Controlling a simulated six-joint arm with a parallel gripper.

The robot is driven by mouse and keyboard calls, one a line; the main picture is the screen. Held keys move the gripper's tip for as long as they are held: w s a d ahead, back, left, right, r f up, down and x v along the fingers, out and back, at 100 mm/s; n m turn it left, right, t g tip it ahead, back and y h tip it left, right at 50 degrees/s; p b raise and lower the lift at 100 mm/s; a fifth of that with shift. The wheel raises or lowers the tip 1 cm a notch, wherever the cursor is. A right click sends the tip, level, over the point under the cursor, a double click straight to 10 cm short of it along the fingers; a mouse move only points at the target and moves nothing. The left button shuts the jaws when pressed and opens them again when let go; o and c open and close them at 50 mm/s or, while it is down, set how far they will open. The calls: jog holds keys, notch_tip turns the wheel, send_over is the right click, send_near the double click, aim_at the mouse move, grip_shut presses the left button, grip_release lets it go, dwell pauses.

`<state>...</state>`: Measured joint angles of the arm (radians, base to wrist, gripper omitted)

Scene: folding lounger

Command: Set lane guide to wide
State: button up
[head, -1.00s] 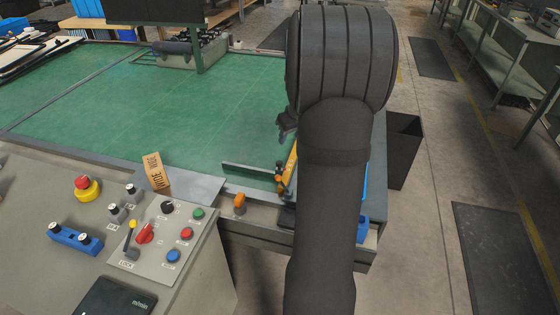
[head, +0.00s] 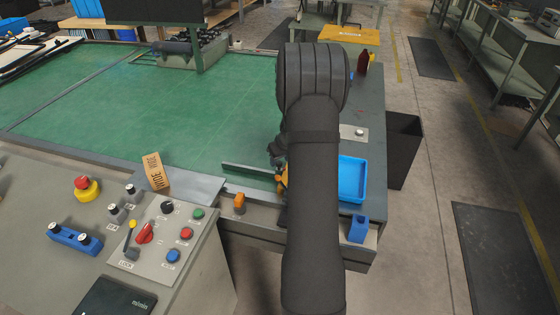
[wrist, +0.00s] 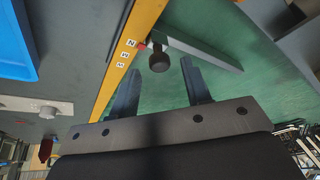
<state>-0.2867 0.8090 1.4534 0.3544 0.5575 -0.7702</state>
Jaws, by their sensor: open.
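The lane guide is a dark green bar (head: 250,171) at the front right of the green table; it also shows in the wrist view (wrist: 205,50). Its black round knob (wrist: 159,61) sits beside a yellow scale strip (wrist: 128,50) with small letters. A red pointer mark at the guide's end lies by the letter that looks like N. My gripper (wrist: 160,67) is open, its two fingers apart on either side of the knob in the picture; whether they reach its depth I cannot tell. In the head view my arm hides most of the scale and the knob.
A tan card (head: 154,170) reading WIDE stands by the control panel (head: 155,235). An orange-topped part (head: 239,203) is on the table's front edge. A blue tray (head: 352,179) lies right of my arm. The green surface (head: 130,110) left of the guide is mostly clear.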

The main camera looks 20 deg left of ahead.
jog(key=shift+w+a+f, duration=0.15)
jog(key=shift+a+f, duration=0.05)
jog(key=shift+f, duration=0.5)
grip_shut()
jog(key=w, duration=0.5)
jog(key=shift+w+r, duration=0.1)
jog(key=shift+w, duration=0.15)
grip_release()
jog(key=shift+w, duration=0.1)
